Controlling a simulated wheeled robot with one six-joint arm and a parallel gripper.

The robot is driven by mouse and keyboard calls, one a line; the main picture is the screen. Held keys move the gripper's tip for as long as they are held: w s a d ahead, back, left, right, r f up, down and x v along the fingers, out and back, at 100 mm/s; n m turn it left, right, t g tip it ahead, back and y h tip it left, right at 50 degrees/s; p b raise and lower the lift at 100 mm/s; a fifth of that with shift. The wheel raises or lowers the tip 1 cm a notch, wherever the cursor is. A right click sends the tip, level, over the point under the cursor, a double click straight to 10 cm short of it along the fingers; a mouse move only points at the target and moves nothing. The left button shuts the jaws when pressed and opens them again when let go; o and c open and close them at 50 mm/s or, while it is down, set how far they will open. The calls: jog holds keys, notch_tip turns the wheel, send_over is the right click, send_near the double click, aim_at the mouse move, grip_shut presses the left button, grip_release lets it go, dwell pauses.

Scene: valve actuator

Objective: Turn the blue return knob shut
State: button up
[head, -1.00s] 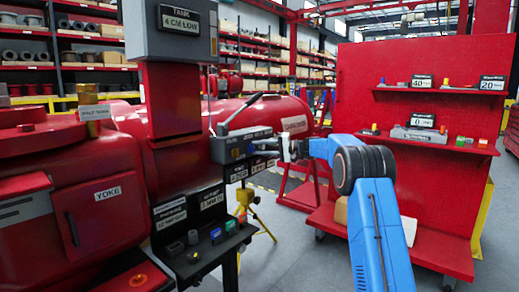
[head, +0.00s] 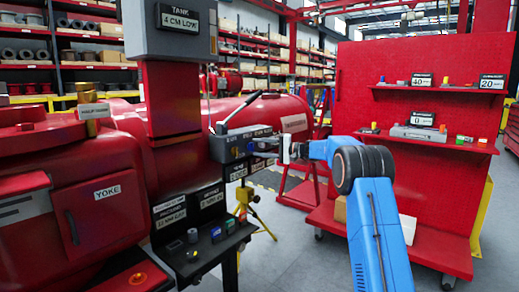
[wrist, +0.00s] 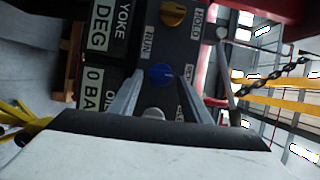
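The blue return knob (wrist: 160,74) is on the dark face of a control block, between a yellow knob (wrist: 173,13) and a pale grey knob (wrist: 153,114) in the wrist view. My gripper (wrist: 163,72) has its two fingers apart, one on each side of the blue knob. A small gap seems to show between the knob and each fingertip; contact is not clear. In the head view my gripper (head: 284,150) is at the right end of the control block (head: 228,146), and the block's right part is partly hidden by it.
A black lever (head: 242,112) rises above the block. Below it, a dark shelf (head: 215,250) holds small parts. Red machinery (head: 95,175) stands left, and a red panel cart (head: 360,90) with shelves stands right.

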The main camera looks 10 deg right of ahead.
jog(key=shift+o, duration=0.3)
jog(key=v, duration=1.7)
jog(key=shift+d, duration=0.15)
jog(key=shift+s, duration=0.1)
